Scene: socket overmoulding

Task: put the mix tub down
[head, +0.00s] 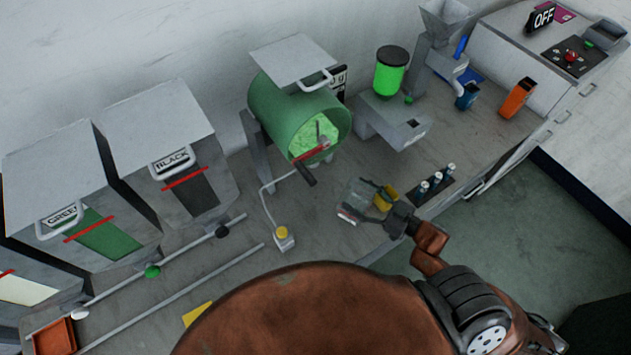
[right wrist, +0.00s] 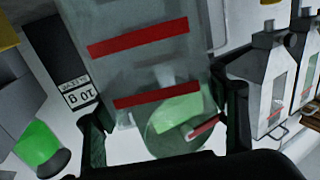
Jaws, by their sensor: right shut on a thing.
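The mix tub (head: 356,197) is a clear, see-through container with red bands. My right gripper (head: 388,213) is shut on it near the front edge of the grey bench. In the right wrist view the tub (right wrist: 135,22) sits between the two dark fingers (right wrist: 168,125), and the green drum shows through it. The tub looks tilted, and I cannot tell whether its base touches the bench. A yellow piece (head: 385,197) shows beside the tub at the gripper. My left gripper is not in view.
A green drum mixer (head: 290,105) with a crank stands behind the tub. GREEN (head: 105,238) and BLACK (head: 190,185) bins stand left. A yellow-topped box (head: 283,238) is left of the tub; small bottles (head: 436,180) stand right. Bare bench (head: 325,240) lies between box and tub.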

